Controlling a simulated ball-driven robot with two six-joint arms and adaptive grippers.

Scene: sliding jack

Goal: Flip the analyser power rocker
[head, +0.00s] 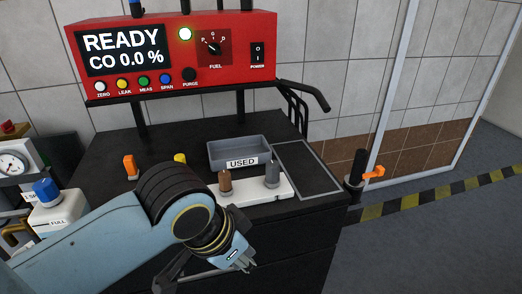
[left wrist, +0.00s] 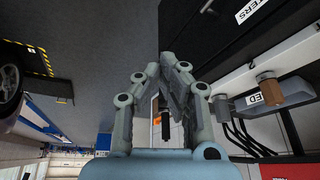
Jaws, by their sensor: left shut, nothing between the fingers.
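The red analyser (head: 185,50) stands at the back of the black cart in the head view, its screen reading READY and CO 0.0 %. Its black power rocker (head: 257,52) is at the right of the front panel, above the word POWER. My left gripper (head: 240,260) is low in front of the cart, well below and apart from the rocker. In the left wrist view my left gripper (left wrist: 170,62) shows its grey fingers together, with nothing held. The rocker cannot be made out in the left wrist view. My right gripper is not in view.
A grey USED tray (head: 238,150) and a white holder (head: 255,190) with brown and grey pieces sit on the cart. Black bent handles (head: 305,97) jut from its right side. An orange-levered post (head: 360,172) stands at the front right corner. A gauge (head: 14,164) is left.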

